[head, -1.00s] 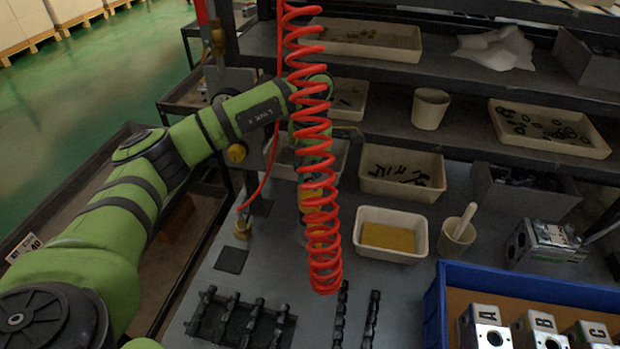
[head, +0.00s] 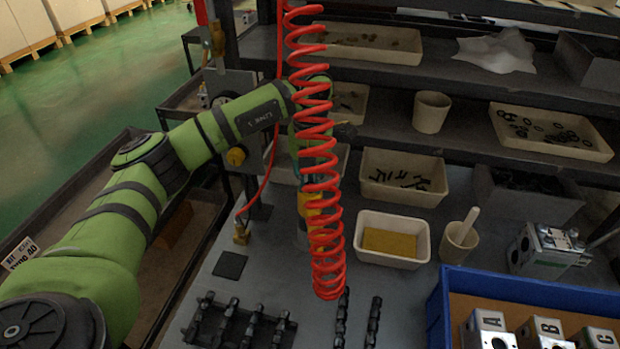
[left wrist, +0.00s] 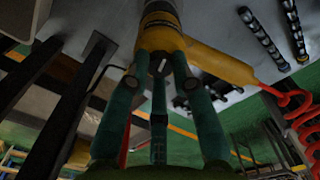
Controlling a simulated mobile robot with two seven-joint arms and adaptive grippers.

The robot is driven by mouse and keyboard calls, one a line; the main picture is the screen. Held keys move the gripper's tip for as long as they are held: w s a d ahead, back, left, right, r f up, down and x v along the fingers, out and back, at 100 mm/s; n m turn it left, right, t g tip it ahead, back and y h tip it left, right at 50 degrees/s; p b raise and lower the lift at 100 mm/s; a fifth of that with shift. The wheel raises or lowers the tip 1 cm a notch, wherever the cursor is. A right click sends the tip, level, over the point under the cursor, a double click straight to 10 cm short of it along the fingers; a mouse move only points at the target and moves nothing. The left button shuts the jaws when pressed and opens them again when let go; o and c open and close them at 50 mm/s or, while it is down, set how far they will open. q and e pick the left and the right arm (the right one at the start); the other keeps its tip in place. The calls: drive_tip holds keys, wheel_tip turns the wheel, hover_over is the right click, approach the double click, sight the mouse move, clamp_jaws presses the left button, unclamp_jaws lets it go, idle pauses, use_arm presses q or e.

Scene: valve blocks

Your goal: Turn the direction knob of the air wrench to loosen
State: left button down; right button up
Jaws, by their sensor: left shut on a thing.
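The yellow air wrench (head: 314,207) hangs over the bench, largely hidden behind the red coiled hose (head: 318,170) in the head view. In the left wrist view the air wrench (left wrist: 215,65) fills the upper middle, and the hose joins it at the right. My left gripper (left wrist: 159,68) has its dark green fingers at the wrench body, shut around a small dark knob (left wrist: 158,65) with a pale mark. The knob's setting cannot be read. In the head view my left gripper is hidden behind the hose. My right gripper is in neither view.
A blue crate (head: 437,310) with lettered metal blocks stands at the front right. A tray with a yellow sponge (head: 390,241) and a cup with a handle (head: 459,240) stand behind it. Racks of dark parts (head: 237,325) lie at the front. Shelves with bins rise behind.

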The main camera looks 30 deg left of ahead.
sight(310, 185)
use_arm(q)
drive_tip(key=c, duration=1.1)
unclamp_jaws()
drive_tip(key=shift+o, duration=0.2)
wheel_tip(310, 185, up, 12)
drive_tip(key=shift+f, duration=0.1)
